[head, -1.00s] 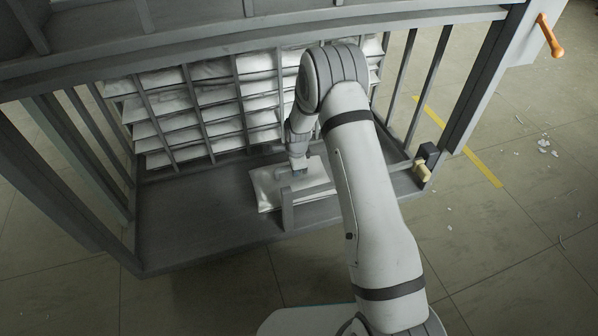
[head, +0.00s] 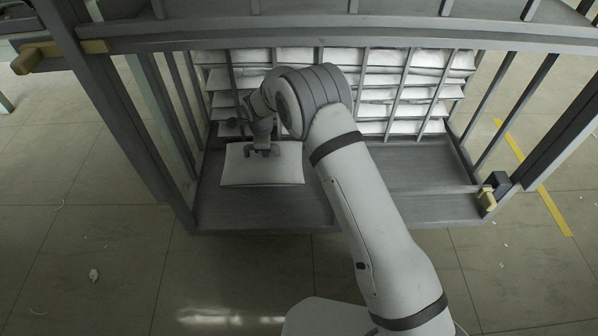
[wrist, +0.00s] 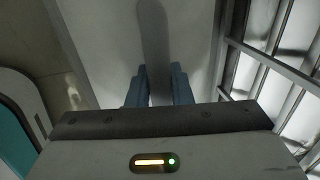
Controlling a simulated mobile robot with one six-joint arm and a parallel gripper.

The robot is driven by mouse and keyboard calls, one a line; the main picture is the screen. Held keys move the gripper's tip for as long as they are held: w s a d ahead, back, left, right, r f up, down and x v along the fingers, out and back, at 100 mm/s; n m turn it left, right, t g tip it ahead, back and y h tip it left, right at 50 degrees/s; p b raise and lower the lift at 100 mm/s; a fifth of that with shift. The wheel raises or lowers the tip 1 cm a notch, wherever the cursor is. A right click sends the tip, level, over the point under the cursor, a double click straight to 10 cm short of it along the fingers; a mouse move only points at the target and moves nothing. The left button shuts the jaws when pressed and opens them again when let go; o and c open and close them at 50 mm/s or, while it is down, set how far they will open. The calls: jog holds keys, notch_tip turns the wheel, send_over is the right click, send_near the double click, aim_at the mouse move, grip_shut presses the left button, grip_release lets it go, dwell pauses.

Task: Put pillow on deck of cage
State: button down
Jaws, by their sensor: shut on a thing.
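A white pillow (head: 240,170) is at the left part of the grey cage deck (head: 345,205). My gripper (head: 264,151) is over it, pointing down, and is shut on the pillow's top. In the wrist view, the blue fingers (wrist: 158,85) press against the pale pillow surface (wrist: 115,40), which fills much of the view. The pillow looks flat and level. I cannot tell whether its underside touches the deck.
A rack of shelves (head: 405,95) with several white pillows stands at the cage's back. Grey bars (head: 175,105) stand close left of the pillow. The deck's right side is clear. A yellow line (head: 540,190) marks the floor at right.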

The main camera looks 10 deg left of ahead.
aim_at(266, 161)
notch_tip(266, 161, down, 10)
jog(key=b, duration=0.3)
jog(key=shift+r, duration=0.1)
jog(key=shift+f+b, duration=0.25)
jog(key=shift+b, duration=0.15)
jog(key=c, duration=1.3)
grip_release()
jog(key=shift+r, duration=0.1)
jog(key=r+p, duration=0.1)
jog(key=r, duration=0.3)
jog(key=s+r+p, duration=0.1)
jog(key=r+p, duration=0.1)
jog(key=r, duration=0.2)
jog(key=s+r+p, duration=0.1)
jog(key=r, duration=0.3)
jog(key=shift+s+d, duration=0.1)
jog(key=shift+d, duration=0.2)
